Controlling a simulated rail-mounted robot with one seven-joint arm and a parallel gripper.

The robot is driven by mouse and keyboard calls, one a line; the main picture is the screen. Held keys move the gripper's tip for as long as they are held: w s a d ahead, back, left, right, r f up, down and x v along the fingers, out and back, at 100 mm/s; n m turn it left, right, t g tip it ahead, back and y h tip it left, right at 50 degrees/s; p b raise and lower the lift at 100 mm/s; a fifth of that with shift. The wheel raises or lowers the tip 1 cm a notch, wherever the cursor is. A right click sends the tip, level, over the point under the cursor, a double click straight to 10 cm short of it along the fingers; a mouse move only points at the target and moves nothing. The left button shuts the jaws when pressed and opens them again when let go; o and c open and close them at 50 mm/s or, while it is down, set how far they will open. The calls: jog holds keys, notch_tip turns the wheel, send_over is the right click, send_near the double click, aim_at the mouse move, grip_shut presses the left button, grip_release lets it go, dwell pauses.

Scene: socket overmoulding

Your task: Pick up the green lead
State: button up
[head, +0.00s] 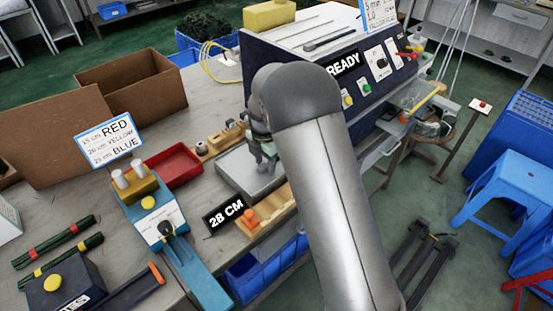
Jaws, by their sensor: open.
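No single green lead can be made out for certain. Two long dark green pieces lie side by side on the left of the bench: one with red bands (53,241) and one with yellow and red bands (60,261). I cannot tell whether either is a lead. My gripper (266,170) points down at the grey plate (236,168) in the middle of the bench, far to the right of the green pieces. Its fingers are small and partly hidden by my arm; it is open, and nothing shows in it.
A blue device (160,222) and a red tray (176,166) stand between the green pieces and the plate. A "28 CM" sign (225,214) stands before the plate. A machine marked READY (350,92) stands behind. Cardboard boxes (135,85) are at the back left.

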grip_shut()
jog(key=shift+r, duration=0.2)
